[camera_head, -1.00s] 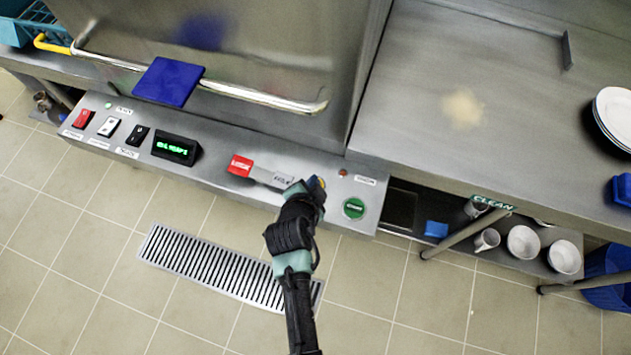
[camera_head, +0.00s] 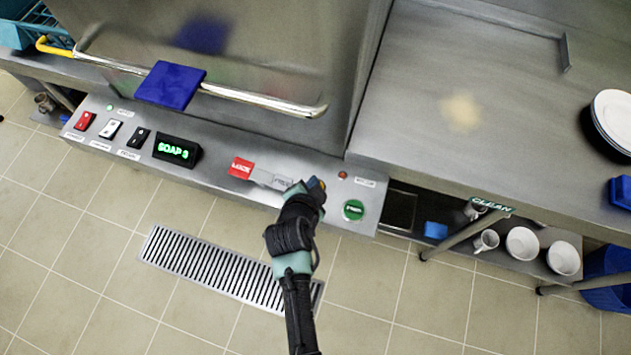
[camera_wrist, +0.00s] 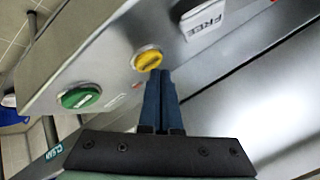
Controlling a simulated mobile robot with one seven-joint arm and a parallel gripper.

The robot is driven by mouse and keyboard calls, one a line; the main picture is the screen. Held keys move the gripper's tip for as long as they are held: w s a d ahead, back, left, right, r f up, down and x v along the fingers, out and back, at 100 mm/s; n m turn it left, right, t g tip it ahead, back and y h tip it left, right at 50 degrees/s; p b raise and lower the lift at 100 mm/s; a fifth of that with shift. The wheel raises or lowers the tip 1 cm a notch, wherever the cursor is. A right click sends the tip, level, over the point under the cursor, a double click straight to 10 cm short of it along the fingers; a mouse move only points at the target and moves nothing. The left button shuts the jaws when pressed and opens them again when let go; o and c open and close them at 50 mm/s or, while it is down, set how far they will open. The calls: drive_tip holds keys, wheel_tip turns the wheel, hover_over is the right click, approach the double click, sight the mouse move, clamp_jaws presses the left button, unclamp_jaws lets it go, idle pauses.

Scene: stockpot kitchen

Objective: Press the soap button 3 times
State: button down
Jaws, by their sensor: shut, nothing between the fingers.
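A round yellow button (camera_wrist: 147,60) on the steel control panel shows in the wrist view; its label is not readable. My gripper (camera_wrist: 160,74) is shut and empty, with its blue fingertips right at the edge of the yellow button. I cannot tell whether they touch it. In the head view my gripper (camera_head: 318,185) is over the right part of the panel and mostly hides the button. The black display (camera_head: 177,151) on the panel reads "SOAP 3" in green.
A green round button (camera_head: 353,210) is right of my gripper, also in the wrist view (camera_wrist: 81,96). The dishwasher handle (camera_head: 260,97) runs above the panel.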

drive_tip(key=shift+r, duration=0.3)
wheel_tip(320, 180, up, 5)
drive_tip(key=p, duration=0.4)
drive_tip(key=shift+f, duration=0.1)
idle(0.9)
